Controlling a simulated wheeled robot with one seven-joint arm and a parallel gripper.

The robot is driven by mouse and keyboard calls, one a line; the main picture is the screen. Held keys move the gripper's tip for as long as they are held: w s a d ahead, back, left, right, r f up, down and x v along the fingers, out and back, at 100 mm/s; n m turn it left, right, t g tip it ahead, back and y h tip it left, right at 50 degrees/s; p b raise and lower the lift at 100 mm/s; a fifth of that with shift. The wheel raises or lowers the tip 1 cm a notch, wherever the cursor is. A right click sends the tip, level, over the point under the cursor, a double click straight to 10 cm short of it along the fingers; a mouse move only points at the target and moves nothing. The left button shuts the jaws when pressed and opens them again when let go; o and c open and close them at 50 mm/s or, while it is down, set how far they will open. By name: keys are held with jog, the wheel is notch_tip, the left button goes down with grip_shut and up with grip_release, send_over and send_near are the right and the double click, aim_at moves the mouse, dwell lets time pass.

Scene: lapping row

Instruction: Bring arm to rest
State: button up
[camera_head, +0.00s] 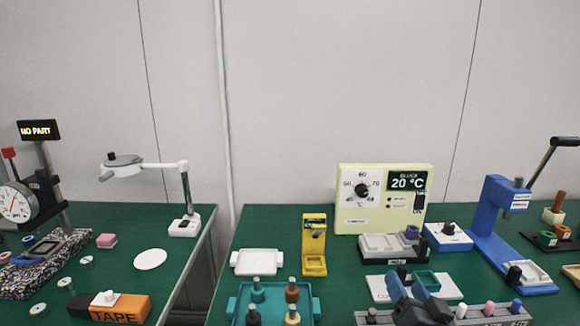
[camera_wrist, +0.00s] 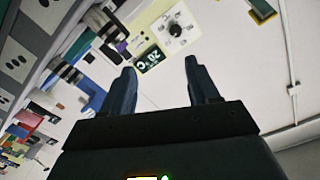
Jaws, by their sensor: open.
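My gripper (camera_head: 407,286) shows at the bottom of the head view, right of centre, in front of the bench items. Its two dark blue-grey fingers also show in the wrist view (camera_wrist: 160,67), spread apart with nothing between them. Beyond the fingers, the wrist view shows the cream block heater (camera_wrist: 176,30), tilted. In the head view the heater (camera_head: 350,210) stands against the wall, its display reading 20 °C. My gripper hides part of the pale tray and the grey rack near the front edge.
A blue lever press (camera_head: 490,215) stands right of the heater. A yellow stand (camera_head: 314,240), a white tray (camera_head: 240,262) and a teal holder (camera_head: 236,304) with several pegs are left. A gap separates the left bench, with its lamp (camera_head: 186,190), gauge (camera_head: 16,203) and tape box (camera_head: 128,308).

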jog(key=s+d+f+n+g, duration=0.1)
jog(key=s+f+n, duration=0.15)
jog(key=s, duration=1.05)
jog(key=s+d+f+n, duration=0.1)
jog(key=s+f, duration=0.3)
jog(key=s, duration=0.9)
jog(key=s+a+r, duration=0.1)
jog(key=s+r, duration=0.2)
jog(key=s, duration=0.4)
jog(key=s+a+r+n+g, duration=0.1)
jog(key=s+r, duration=0.2)
jog(key=s, duration=0.4)
jog(key=s+a+r+n+p, duration=0.1)
jog(key=s+r, duration=0.2)
jog(key=s, duration=0.3)
jog(key=shift+s+g, duration=0.4)
jog(key=shift+a+f, duration=0.1)
